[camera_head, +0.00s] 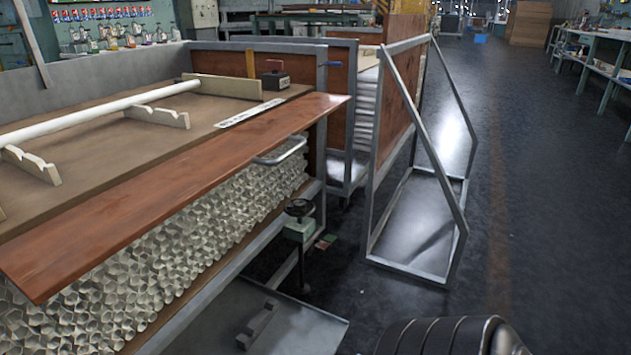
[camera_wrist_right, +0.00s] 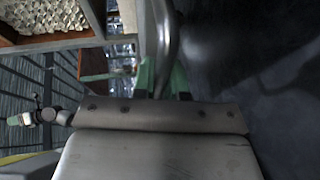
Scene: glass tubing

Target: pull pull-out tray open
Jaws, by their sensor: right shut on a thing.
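My right gripper (camera_wrist_right: 164,76) shows in the right wrist view, its two green fingers shut on a curved metal bar (camera_wrist_right: 164,32). I cannot tell what the bar is fixed to. In the head view a flat grey tray-like panel (camera_head: 305,326) with a dark handle-like piece (camera_head: 258,324) lies low at the front of the bench. A reddish-brown board (camera_head: 165,185) juts over the front of the bench, with a bent metal handle (camera_head: 281,152) by its right part. Which of these is the pull-out tray is unclear. Neither gripper shows in the head view.
Many glass tubes (camera_head: 170,250) are stacked under the board. A white tube (camera_head: 100,113) rests on notched supports on the bench top. A grey metal frame (camera_head: 455,215) stands to the right. The dark floor (camera_head: 560,210) beyond it is clear.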

